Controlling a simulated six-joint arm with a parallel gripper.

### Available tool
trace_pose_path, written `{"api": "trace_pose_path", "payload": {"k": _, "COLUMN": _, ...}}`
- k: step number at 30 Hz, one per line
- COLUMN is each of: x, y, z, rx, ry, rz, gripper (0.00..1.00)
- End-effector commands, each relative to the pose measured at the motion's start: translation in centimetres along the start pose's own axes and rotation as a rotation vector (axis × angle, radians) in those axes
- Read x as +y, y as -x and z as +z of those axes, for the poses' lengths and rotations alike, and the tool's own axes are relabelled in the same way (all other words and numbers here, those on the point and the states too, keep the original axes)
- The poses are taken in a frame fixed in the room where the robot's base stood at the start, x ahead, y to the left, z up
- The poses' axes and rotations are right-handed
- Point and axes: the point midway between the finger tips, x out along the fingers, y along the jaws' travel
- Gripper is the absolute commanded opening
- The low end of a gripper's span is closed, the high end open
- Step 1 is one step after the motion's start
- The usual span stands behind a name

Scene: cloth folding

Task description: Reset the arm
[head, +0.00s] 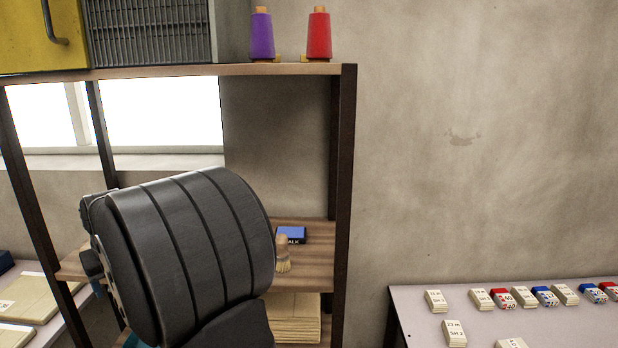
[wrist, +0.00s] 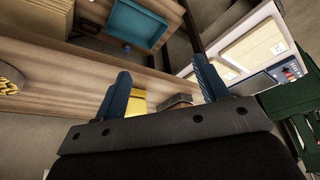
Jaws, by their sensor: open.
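My gripper (wrist: 162,78) shows in the wrist view with its two blue fingers spread apart. It is open, and nothing is visible between the fingertips except the scene behind. A yellow object (wrist: 138,102) and a brown object show behind the fingers; I cannot tell how far off they are. In the head view a large dark ribbed part of my arm (head: 185,255) fills the lower left and hides part of the shelf. The gripper itself does not show in the head view.
A wooden shelf unit (head: 345,170) stands behind my arm. It holds purple (head: 262,37) and red (head: 319,36) thread spools, a blue box (head: 291,234) and a brush (head: 283,255). A table (head: 412,318) with small labelled packs stands right. A teal tray (wrist: 137,25) shows in the wrist view.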

Motion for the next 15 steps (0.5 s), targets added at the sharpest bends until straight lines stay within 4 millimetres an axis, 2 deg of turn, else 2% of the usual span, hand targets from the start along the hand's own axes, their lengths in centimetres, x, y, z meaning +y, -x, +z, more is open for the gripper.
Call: {"api": "trace_pose_path", "payload": {"k": 15, "x": 6.6, "y": 1.0, "z": 4.9, "rx": -0.001, "ry": 0.16, "rz": -0.067, "gripper": 0.67}}
